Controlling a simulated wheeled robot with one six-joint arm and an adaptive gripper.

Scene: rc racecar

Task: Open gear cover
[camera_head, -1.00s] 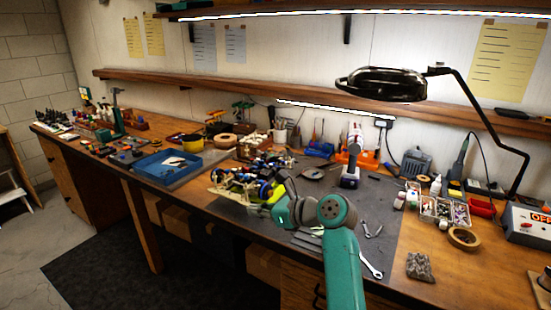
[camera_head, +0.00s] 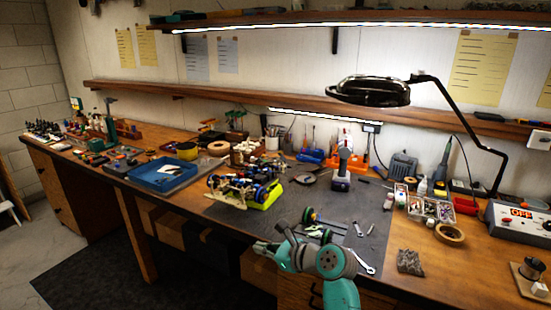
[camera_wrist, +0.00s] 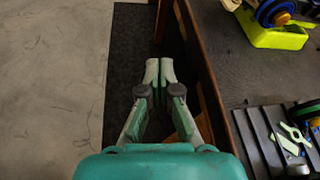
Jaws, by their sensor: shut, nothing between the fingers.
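The RC car (camera_head: 238,186) sits on the dark work mat, with its open chassis and blue parts showing. A yellow-green stand (camera_head: 264,197) is at its right side. In the wrist view, the stand (camera_wrist: 272,34) and a blue wheel (camera_wrist: 274,12) show at the top right. I cannot make out the gear cover. My gripper (camera_wrist: 159,72) is shut and empty, fingertips together. It is beyond the bench's front edge, over the floor side, apart from the car. It also shows in the head view (camera_head: 262,247).
A black ribbed tray (camera_wrist: 262,146) with green-and-black parts lies right of my gripper. Wrenches (camera_head: 364,262) lie on the mat. A power drill (camera_head: 342,168) stands behind. A blue tray (camera_head: 165,176) is left of the car. The wooden bench edge (camera_wrist: 215,100) runs close beside my gripper.

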